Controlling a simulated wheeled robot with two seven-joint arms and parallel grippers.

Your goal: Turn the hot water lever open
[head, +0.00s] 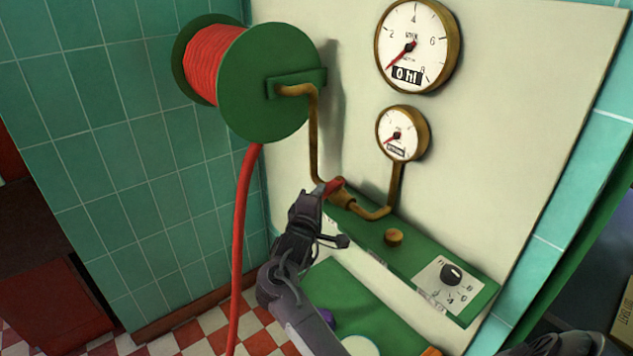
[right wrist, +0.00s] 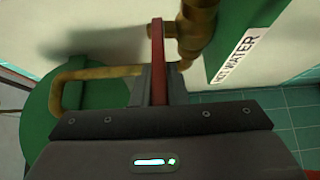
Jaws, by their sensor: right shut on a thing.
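The hot water lever (head: 333,186) is a small red handle on the brass pipe valve, below the hose reel in the head view. In the right wrist view the lever (right wrist: 157,42) is a thin red bar beside the brass valve (right wrist: 197,32). My right gripper (head: 322,192) is at the lever, with its fingers (right wrist: 157,85) closed on either side of it. Part of the lever is hidden by the fingers. A white "HOT WATER" label (right wrist: 238,57) is on the green panel beside the valve.
A green reel (head: 265,85) with a red hose (head: 243,220) hanging down is left of the valve. Two round gauges (head: 418,45) are on the cream wall panel. A green ledge (head: 420,258) carries a brass button (head: 394,237) and a black knob (head: 452,274).

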